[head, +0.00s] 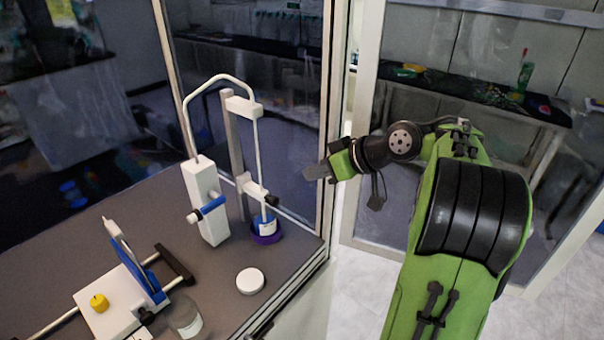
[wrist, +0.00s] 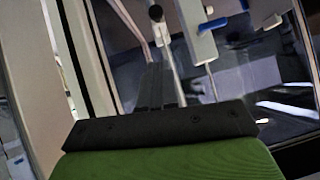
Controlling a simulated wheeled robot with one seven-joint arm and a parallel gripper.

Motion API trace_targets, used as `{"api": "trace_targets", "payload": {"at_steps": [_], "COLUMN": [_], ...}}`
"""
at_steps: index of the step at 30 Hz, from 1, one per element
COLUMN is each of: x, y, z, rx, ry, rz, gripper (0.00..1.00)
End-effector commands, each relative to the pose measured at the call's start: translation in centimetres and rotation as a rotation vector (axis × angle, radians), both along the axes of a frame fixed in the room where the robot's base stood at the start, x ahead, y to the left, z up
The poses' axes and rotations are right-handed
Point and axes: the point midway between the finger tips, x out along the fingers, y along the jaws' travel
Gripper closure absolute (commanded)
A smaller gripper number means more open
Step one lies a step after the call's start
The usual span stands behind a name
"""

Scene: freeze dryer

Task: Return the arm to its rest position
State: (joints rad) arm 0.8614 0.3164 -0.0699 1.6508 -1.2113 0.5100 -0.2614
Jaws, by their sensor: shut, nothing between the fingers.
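My green and black arm reaches up on the right side of the head view. My gripper (head: 309,173) points left, just beside the frame post at the right edge of the glass enclosure. It is shut and holds nothing. In the wrist view, the dark fingers (wrist: 160,88) lie together in front of the freeze dryer apparatus. The freeze dryer (head: 206,201), a white block with a blue valve and a bent tube, stands on the grey bench left of my gripper. A flask with a blue top sits in a purple ring (head: 266,238) under the clamp stand.
The enclosure's frame post (head: 328,120) stands close to my gripper. A white round lid (head: 250,281) lies near the bench's front edge. A white device with a yellow knob (head: 99,302) and a glass jar (head: 186,318) are at lower left. The floor beside the bench is clear.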

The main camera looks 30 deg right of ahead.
Motion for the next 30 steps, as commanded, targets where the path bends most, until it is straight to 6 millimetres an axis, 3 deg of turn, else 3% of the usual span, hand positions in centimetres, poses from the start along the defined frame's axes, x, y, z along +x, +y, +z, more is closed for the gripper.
{"api": "trace_targets", "payload": {"at_steps": [17, 19, 21, 23, 26, 30], "x": [-0.3, -0.4, -1.0, -2.5, -6.9, -15.2], "y": [0.0, 1.3, 4.2, 7.5, 12.4, 15.7], "z": [0.2, 0.6, 1.0, 1.2, 0.6, -1.6], "rx": [-0.001, -0.013, -0.042, -0.076, -0.134, -0.199], "ry": [0.001, 0.016, 0.060, 0.115, 0.213, 0.318], "rz": [0.001, -0.001, -0.015, -0.040, -0.101, -0.212], "gripper": [1.00, 1.00, 1.00, 1.00, 1.00, 1.00]}}
